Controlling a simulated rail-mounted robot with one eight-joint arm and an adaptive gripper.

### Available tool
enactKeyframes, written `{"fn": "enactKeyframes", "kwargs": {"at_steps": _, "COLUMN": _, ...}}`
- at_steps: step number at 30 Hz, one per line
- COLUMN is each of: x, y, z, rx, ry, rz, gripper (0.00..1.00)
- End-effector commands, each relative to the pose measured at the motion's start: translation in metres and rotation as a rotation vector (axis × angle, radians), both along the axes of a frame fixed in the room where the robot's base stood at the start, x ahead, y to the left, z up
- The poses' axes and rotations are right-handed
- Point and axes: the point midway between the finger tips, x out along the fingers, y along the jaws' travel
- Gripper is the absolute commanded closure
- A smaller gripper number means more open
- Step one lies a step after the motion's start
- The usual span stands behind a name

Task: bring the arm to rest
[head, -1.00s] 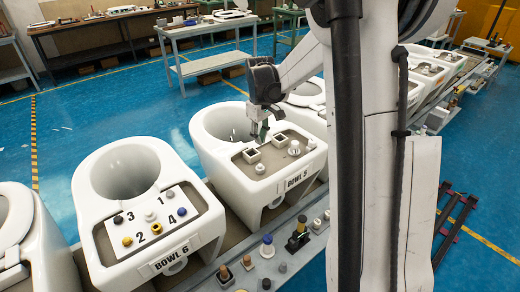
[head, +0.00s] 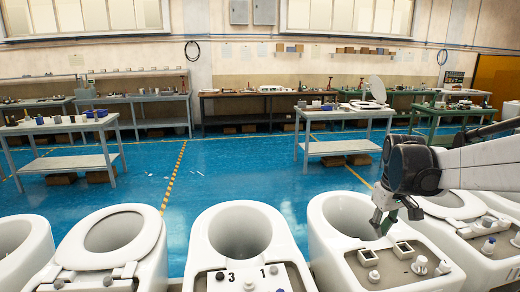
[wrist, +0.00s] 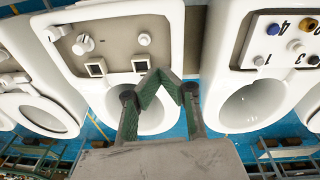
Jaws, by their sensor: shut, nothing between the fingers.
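My gripper (head: 382,222) hangs from the dark wrist over a white toilet bowl (head: 330,262) at the right of the head view. Its fingers are shut and empty, and their green pads meet near the middle of the wrist view (wrist: 165,78). In the head view it appears above the bowl's opening, next to the panel with two square sockets (head: 402,250). I cannot tell its exact height, but nothing visibly touches the fingers. My pale arm reaches in from the right edge.
A bowl with a numbered panel (head: 240,274) stands left of my gripper, and a bowl with a seat (head: 98,240) farther left. More bowls (head: 465,205) stand close on the right. Workbenches (head: 345,118) stand behind, across open blue floor (head: 215,175).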

Motion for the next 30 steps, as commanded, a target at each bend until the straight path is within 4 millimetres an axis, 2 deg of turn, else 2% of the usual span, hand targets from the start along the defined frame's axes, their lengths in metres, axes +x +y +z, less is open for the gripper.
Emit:
{"fn": "enactKeyframes", "kwargs": {"at_steps": 6, "x": -0.043, "y": 0.035, "z": 0.020, "rx": -0.005, "ry": -0.096, "rz": -0.041, "gripper": 1.00}}
{"fn": "enactKeyframes", "kwargs": {"at_steps": 14, "x": -0.094, "y": 0.071, "z": 0.030, "rx": 0.005, "ry": -0.213, "rz": -0.091, "gripper": 1.00}}
{"fn": "enactKeyframes", "kwargs": {"at_steps": 23, "x": -0.153, "y": 0.104, "z": 0.023, "rx": 0.039, "ry": -0.346, "rz": -0.146, "gripper": 1.00}}
{"fn": "enactKeyframes", "kwargs": {"at_steps": 30, "x": -0.194, "y": 0.123, "z": 0.006, "rx": 0.079, "ry": -0.443, "rz": -0.187, "gripper": 1.00}}
